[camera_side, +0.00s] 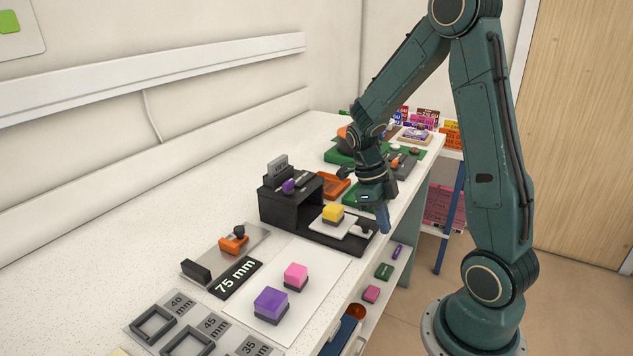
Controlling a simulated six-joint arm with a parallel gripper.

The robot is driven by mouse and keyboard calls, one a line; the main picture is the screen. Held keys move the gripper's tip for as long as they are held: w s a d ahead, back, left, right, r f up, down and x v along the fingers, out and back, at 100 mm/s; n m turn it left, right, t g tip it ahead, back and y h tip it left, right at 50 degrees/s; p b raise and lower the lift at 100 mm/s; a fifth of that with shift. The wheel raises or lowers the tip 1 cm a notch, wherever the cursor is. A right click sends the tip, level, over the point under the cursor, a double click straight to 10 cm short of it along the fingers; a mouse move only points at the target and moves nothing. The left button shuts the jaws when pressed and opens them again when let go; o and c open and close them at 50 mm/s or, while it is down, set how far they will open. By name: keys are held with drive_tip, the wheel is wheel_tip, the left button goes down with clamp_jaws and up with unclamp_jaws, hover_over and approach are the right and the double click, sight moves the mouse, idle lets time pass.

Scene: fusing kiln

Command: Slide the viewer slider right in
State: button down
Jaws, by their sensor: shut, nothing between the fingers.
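The viewer is a black box (282,205) on the white bench. Its dark slider (325,240) sticks out to the right of the box. A white plate (338,221) with a yellow-topped block (333,213) sits on the slider. A dark knob (362,227) stands at the slider's outer right end. My gripper (385,225) points down just right of the knob, its fingers shut and empty. I cannot tell whether the fingers touch the knob.
A purple block (271,305) and a pink-topped block (295,275) stand on a white sheet in front. A grey gauge with an orange piece (234,243) lies left of them. Green and orange trays (331,186) lie behind the viewer. Shelves with small blocks are below the bench edge.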

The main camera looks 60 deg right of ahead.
sight(330, 206)
drive_tip(key=shift+w, duration=1.05)
drive_tip(key=shift+w, duration=0.1)
drive_tip(key=w, duration=1.1)
drive_tip(key=shift+w, duration=0.35)
drive_tip(key=shift+s, duration=0.1)
drive_tip(key=shift+s, duration=2.15)
drive_tip(key=v, duration=1)
drive_tip(key=shift+r, duration=0.1)
